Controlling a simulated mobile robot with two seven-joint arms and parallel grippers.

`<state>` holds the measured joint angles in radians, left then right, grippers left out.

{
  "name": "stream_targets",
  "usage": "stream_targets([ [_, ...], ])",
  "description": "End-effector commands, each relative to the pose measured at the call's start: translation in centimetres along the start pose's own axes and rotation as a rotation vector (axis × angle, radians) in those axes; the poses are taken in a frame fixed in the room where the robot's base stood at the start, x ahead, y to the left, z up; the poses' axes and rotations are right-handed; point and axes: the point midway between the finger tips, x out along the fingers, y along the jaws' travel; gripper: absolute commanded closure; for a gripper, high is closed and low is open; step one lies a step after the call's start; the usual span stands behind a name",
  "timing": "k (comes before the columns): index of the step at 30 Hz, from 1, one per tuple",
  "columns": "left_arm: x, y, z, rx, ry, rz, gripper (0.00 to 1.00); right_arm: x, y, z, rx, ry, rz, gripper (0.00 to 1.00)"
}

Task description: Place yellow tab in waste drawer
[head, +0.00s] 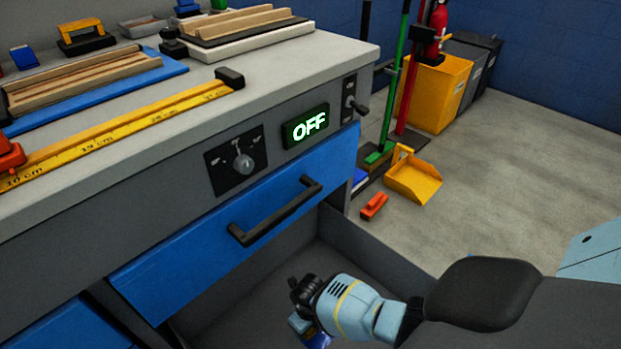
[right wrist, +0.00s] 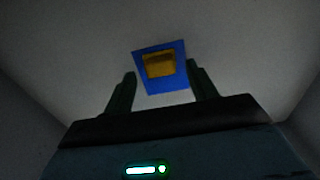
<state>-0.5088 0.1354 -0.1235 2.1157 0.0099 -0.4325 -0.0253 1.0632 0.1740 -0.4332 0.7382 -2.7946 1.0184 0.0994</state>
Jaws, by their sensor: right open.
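The yellow tab (right wrist: 159,65) shows in the right wrist view on a blue square piece (right wrist: 168,84). They appear to rest on the grey floor of an open drawer, just past my fingertips. My right gripper (right wrist: 162,73) is open, with its two dark fingers on either side of the blue piece and apart from it. In the head view my right arm reaches down into the open drawer (head: 375,250) under the bench, and the fingertips and tab cannot be made out there. My left gripper is not in view.
A shut blue drawer with a black handle (head: 275,212) sits above the open one. The bench top holds a yellow ruler (head: 130,130), a blue board (head: 110,100) and wooden strips. A green OFF display (head: 307,126) is on the front. A yellow dustpan (head: 413,180) stands on the floor.

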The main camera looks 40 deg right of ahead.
Motion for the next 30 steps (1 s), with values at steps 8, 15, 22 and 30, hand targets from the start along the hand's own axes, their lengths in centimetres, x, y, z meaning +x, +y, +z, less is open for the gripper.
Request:
stream_targets([
  [8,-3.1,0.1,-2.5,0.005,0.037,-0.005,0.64,-6.1,-0.1,0.2,-0.002,-0.007,-0.002,0.43],
  [15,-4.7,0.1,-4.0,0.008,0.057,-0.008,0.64,-9.6,-0.1,0.1,-0.001,-0.006,-0.001,0.43],
  [22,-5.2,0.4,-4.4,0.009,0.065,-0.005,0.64,-10.8,-0.1,0.0,0.000,-0.002,0.000,0.43],
  [30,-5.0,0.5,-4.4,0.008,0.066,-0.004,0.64,-10.8,0.0,0.0,0.000,-0.001,0.000,0.43],
])
